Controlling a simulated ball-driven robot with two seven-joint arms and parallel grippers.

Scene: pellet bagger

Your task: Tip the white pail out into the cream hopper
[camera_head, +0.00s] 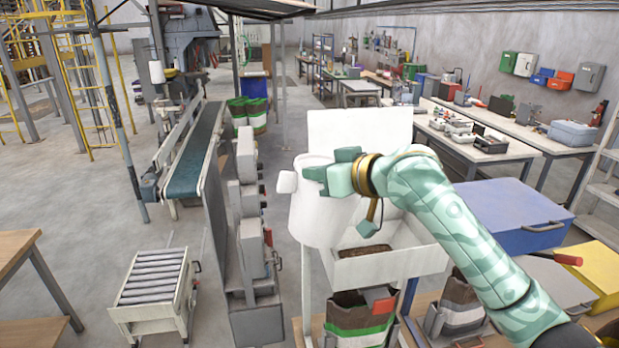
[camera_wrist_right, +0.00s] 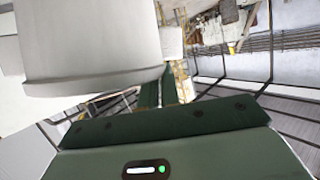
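The white pail (camera_head: 308,218) is at the left side of the cream hopper (camera_head: 395,267), beside its tall back panel. The hopper's open bin holds brown pellets (camera_head: 366,251). My right gripper (camera_head: 318,174) reaches across from the right and is at the pail's upper part, its fingers apparently closed on a small side lug there. Another lug sticks out on the pail's left. In the right wrist view the pail's white wall (camera_wrist_right: 88,42) fills the upper left, with a lug just beyond the fingers (camera_wrist_right: 160,92). The pail's inside is hidden. My left gripper is out of view.
Bags with green and white bands (camera_head: 358,318) stand below the hopper. A grey machine column (camera_head: 250,225) and a conveyor (camera_head: 197,150) are to the left. A blue lidded box (camera_head: 505,205) and a yellow box (camera_head: 600,268) lie at the right, near my arm.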

